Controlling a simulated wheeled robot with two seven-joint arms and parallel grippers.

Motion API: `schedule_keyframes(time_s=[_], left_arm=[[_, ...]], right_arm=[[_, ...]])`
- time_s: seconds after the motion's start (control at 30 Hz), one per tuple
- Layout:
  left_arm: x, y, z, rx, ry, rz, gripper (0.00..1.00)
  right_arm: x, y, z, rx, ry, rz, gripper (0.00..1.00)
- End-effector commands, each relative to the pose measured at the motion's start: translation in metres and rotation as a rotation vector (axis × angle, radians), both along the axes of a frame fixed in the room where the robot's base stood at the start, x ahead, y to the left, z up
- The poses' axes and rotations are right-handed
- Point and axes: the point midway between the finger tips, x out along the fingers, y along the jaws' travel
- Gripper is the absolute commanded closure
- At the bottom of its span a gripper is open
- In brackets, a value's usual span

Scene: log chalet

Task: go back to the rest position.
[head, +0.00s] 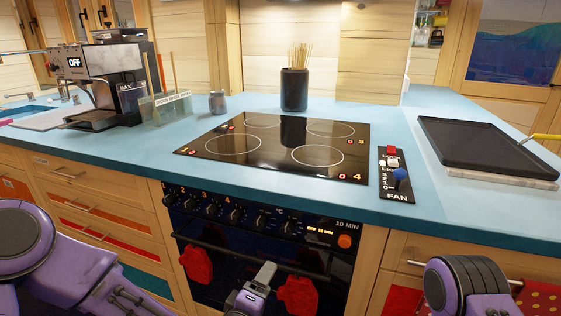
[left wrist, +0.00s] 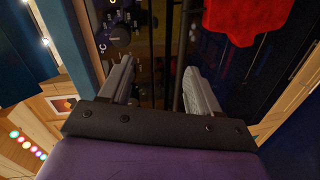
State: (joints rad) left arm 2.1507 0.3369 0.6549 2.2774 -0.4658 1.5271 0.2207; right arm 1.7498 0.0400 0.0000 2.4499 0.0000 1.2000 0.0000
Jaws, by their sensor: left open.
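My left gripper (head: 262,277) is low in the middle of the head view, in front of the black oven (head: 225,268), overlapping the line of its door handle (head: 215,248). In the left wrist view the two grey fingers (left wrist: 162,80) stand apart with nothing gripped. A dark bar runs through the gap between them in that view; I cannot tell whether it lies within the jaws or beyond. My right gripper is out of view; only a purple and black part of my right arm shows at the lower right.
Red cloths (head: 298,295) hang at the oven front, one also close in the left wrist view (left wrist: 245,18). Above are the blue counter (head: 110,160), cooktop (head: 275,145), fan panel (head: 396,175), black tray (head: 480,150), coffee machine (head: 105,85) and dark holder with sticks (head: 294,90).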

Motion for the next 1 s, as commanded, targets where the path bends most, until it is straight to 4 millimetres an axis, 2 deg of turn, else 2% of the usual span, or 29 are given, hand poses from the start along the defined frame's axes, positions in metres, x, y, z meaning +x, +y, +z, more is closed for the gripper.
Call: schedule_keyframes(time_s=[0.1,0.17,0.2,0.27,0.3,0.43,0.5,0.6,0.7,1.0], left_arm=[[-0.041,0.041,-0.076,0.280,0.225,-0.021,0.37],[-0.071,0.069,-0.112,0.417,0.354,-0.035,0.37],[-0.094,0.090,-0.132,0.504,0.440,-0.045,0.37],[-0.131,0.125,-0.155,0.628,0.568,-0.060,0.37],[-0.157,0.147,-0.166,0.704,0.649,-0.069,0.37],[-0.230,0.215,-0.177,0.898,0.865,-0.084,0.37],[-0.257,0.241,-0.174,0.967,0.937,-0.083,0.37],[-0.280,0.260,-0.169,1.025,0.987,-0.099,0.37],[-0.288,0.260,-0.170,1.028,1.002,-0.113,0.37],[-0.288,0.260,-0.170,1.028,1.002,-0.113,0.37]], right_arm=[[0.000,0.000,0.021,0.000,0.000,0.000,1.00],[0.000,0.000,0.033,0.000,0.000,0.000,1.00],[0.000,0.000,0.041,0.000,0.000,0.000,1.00],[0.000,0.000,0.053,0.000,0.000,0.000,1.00],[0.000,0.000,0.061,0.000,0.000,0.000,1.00],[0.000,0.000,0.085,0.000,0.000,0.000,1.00],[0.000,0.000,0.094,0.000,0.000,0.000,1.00],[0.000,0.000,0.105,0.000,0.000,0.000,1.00],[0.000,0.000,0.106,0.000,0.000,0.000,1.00],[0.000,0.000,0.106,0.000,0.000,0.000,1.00]])
